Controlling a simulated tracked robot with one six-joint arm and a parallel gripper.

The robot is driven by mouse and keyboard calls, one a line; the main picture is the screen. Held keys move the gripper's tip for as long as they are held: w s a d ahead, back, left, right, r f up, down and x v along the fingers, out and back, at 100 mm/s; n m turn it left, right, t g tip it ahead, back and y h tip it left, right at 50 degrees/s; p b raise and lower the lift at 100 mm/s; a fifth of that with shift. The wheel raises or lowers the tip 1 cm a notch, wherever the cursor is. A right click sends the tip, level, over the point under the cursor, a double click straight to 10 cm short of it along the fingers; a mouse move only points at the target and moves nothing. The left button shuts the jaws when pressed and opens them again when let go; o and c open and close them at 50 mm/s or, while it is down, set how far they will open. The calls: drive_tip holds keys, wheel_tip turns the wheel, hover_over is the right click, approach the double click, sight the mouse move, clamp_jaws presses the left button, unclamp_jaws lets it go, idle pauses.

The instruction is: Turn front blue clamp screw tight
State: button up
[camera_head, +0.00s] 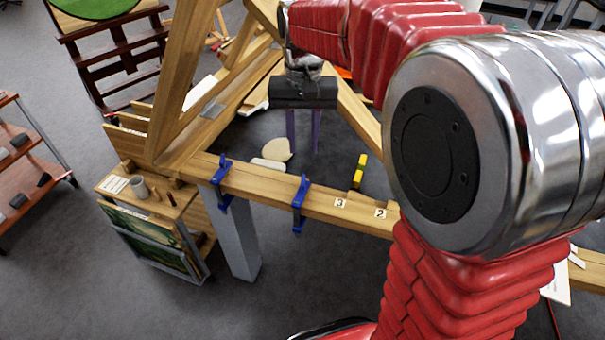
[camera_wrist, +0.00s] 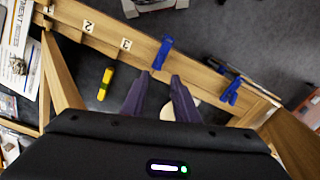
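Two blue clamps grip the wooden beam (camera_head: 262,189). One clamp (camera_head: 300,203) sits near the label 3 and the other clamp (camera_head: 222,180) sits further left; I cannot tell which is the front one. In the wrist view, the clamp near the label 3 (camera_wrist: 163,52) is just beyond my fingertips and the other clamp (camera_wrist: 231,91) is to the right. The clamp screws are too small to make out clearly. My gripper (camera_head: 304,149) has two purple fingers standing apart with nothing between them. In the wrist view, my gripper (camera_wrist: 160,75) is apart from both clamps.
A yellow and black object (camera_head: 360,171) is beside the beam; it also shows in the wrist view (camera_wrist: 105,83). A pale rounded piece (camera_head: 277,150) lies beyond the beam. Slanting timbers (camera_head: 187,75) rise at left. A small cabinet with a cup (camera_head: 139,187) stands at the beam's left end.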

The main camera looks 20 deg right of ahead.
sight(303, 179)
wheel_tip(303, 179, down, 11)
drive_tip(key=shift+r, duration=0.1)
idle(0.4)
drive_tip(key=shift+c, duration=0.7)
clamp_jaws()
drive_tip(key=shift+a, duration=0.1)
